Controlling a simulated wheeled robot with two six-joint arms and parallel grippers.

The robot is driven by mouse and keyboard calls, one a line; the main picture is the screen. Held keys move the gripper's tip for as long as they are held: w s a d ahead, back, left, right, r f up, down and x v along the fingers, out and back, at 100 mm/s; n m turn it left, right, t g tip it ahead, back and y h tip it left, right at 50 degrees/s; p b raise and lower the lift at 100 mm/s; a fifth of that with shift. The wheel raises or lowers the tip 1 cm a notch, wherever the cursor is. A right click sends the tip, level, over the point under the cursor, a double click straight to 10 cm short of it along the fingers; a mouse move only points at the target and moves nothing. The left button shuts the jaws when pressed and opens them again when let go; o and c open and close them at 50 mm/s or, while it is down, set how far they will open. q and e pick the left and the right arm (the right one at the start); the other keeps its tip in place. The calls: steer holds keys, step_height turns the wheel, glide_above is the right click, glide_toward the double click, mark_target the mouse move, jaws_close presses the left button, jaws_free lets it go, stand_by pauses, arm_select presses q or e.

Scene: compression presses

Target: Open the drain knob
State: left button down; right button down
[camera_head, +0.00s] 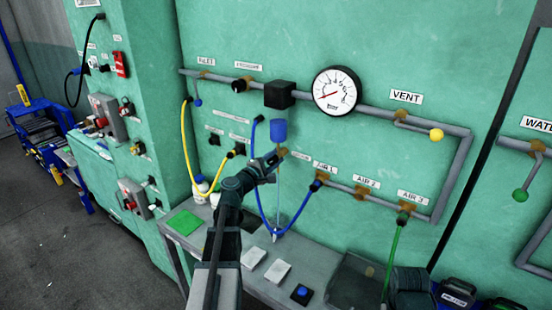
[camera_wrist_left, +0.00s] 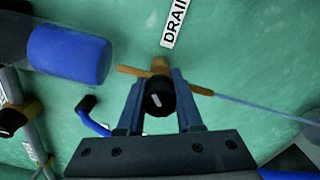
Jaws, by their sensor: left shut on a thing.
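The drain knob (camera_wrist_left: 159,98) is black with a white mark on its face, on a brass fitting (camera_wrist_left: 160,67) beside the DRAIN label (camera_wrist_left: 176,22) in the left wrist view. My left gripper (camera_wrist_left: 160,100) is shut on it, with a finger on each side. In the head view my left gripper (camera_head: 277,160) is at the green wall, just below the blue filter bowl (camera_head: 278,131), and covers most of the knob. I cannot tell from the mark how far the knob is turned.
A pressure gauge (camera_head: 336,91) and the VENT valve's yellow ball (camera_head: 436,135) are up to the right. Blue (camera_head: 262,205) and yellow hoses (camera_head: 184,140) hang close to my left arm. A grey bench (camera_head: 254,288) with small items stands below.

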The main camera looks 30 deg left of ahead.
arm_select(q)
steer(key=m, duration=0.4)
steer(key=shift+m, duration=1.9)
steer(key=shift+s+d+m, duration=0.1)
steer(key=shift+m, duration=0.2)
steer(key=c, duration=0.6)
jaws_free()
steer(key=s, duration=0.9)
steer(key=s+a, duration=0.1)
steer(key=s, duration=0.3)
steer(key=shift+s+a, duration=0.1)
steer(key=shift+s, duration=0.25)
